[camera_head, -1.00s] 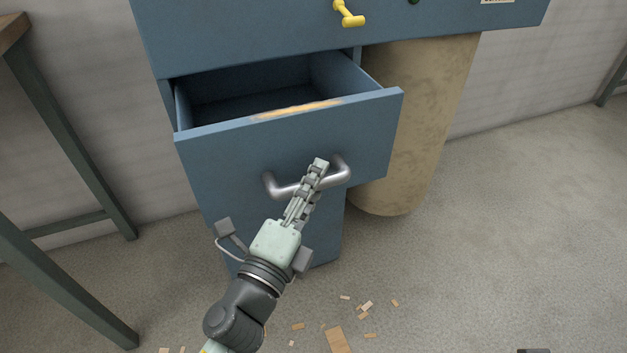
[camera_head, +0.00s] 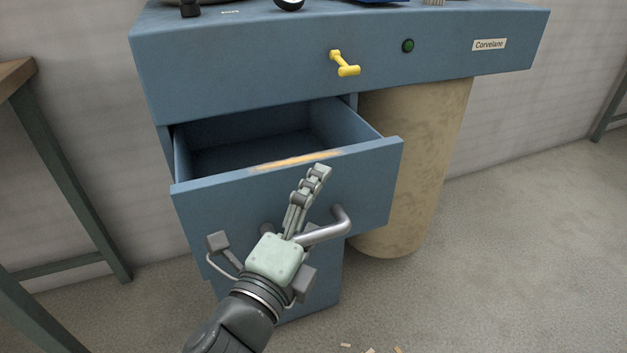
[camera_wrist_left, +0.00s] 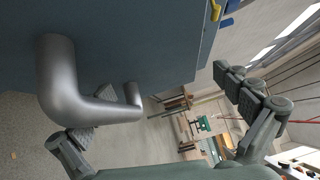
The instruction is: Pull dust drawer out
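The blue dust drawer (camera_head: 290,190) stands partly out of the blue machine, with a tan dusty streak along its top front edge. Its curved metal handle (camera_head: 335,228) is partly hidden behind my left gripper (camera_head: 316,178) in the head view. The handle (camera_wrist_left: 62,85) is large at the left of the left wrist view. There, the fingers of my left gripper (camera_wrist_left: 155,105) are spread wide apart and the gripper is open. The handle lies near one finger; I cannot tell whether they touch. My right gripper is not in view.
A tan cylinder (camera_head: 410,160) stands to the right. A table (camera_head: 50,130) stands at left. Floor at right is clear.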

